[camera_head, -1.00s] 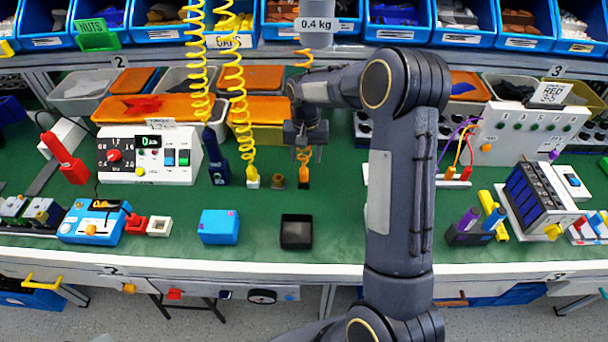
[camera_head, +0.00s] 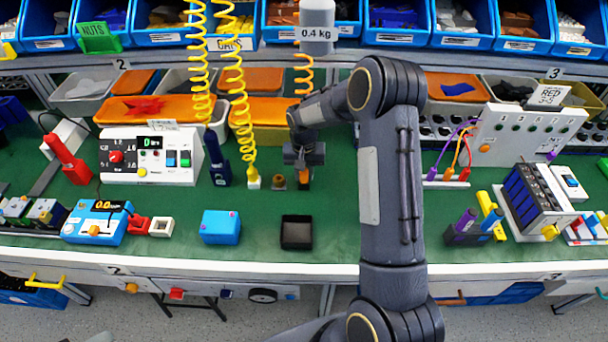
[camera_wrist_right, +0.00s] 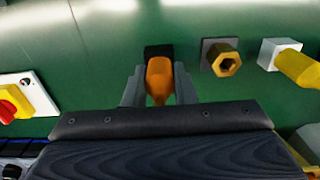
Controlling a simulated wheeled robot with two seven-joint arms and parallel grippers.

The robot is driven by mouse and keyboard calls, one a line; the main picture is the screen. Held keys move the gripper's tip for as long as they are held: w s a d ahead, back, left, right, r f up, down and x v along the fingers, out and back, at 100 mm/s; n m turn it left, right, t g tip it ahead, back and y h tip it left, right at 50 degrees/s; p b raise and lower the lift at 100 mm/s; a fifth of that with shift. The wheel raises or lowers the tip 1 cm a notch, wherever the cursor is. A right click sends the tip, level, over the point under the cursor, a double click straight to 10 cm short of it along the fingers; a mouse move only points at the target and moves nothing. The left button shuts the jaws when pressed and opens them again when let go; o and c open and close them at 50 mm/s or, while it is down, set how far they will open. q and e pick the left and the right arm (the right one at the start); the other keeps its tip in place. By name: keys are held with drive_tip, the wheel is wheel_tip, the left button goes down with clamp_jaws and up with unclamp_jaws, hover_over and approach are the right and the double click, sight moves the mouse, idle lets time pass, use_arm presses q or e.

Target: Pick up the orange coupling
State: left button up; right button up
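The orange coupling (camera_head: 304,176) stands on the green bench below an orange coiled hose (camera_head: 303,75). My right gripper (camera_head: 304,163) is over it from above and partly hides it. In the right wrist view the coupling (camera_wrist_right: 159,78) sits in a dark block (camera_wrist_right: 157,50), between the two grey fingers of my right gripper (camera_wrist_right: 159,85). The fingers are apart, one on each side, with what look like narrow gaps to the coupling. Firm contact does not show. My left gripper is in no view.
A brass hex fitting (camera_wrist_right: 228,63) on a grey base and a yellow coupling (camera_wrist_right: 298,68) in a white block stand close by. A black tray (camera_head: 296,232) and a blue box (camera_head: 220,227) are in front. A blue coupling (camera_head: 220,172) stands farther left.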

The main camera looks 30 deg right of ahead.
clamp_jaws()
drive_tip(key=shift+r, duration=0.55)
wheel_tip(320, 180, up, 2)
drive_tip(key=shift+a+r, duration=0.15)
drive_tip(key=shift+r, duration=0.1)
drive_tip(key=s+a+r+b, duration=0.3)
drive_tip(key=s+a+r, duration=0.5)
drive_tip(key=a, duration=0.3)
drive_tip(key=shift+s+r, duration=0.15)
drive_tip(key=shift+r, duration=0.6)
